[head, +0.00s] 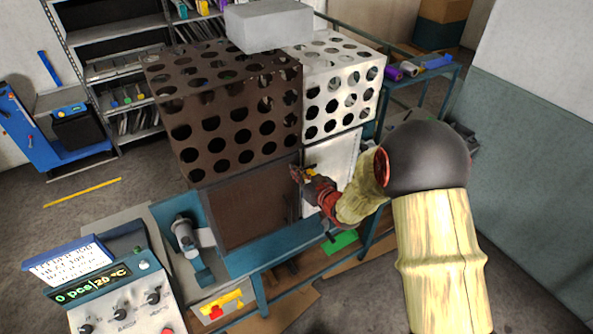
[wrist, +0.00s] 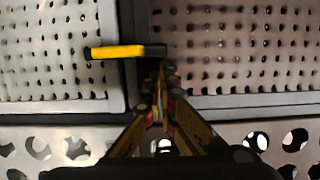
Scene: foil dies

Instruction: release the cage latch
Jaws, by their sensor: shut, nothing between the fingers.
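The cage has a brown perforated part (head: 222,98) and a white perforated part (head: 343,66). Below them are a brown panel (head: 252,212) and a white panel (head: 334,156). The latch, a yellow bar with a dark right end (wrist: 122,51), lies level across the seam between two fine-mesh panels in the wrist view. In the head view a bit of yellow at the seam (head: 310,172) is partly hidden by my gripper (head: 301,177). My gripper is shut and empty, its fingertips (wrist: 163,72) close to the latch's dark right end. Whether they touch I cannot tell.
A grey block (head: 268,24) sits on top of the cage. A control console (head: 118,295) stands at the front left, and a grey cylindrical device (head: 184,236) stands beside the brown panel. Shelving (head: 110,62) is behind. A teal wall (head: 535,185) is at the right.

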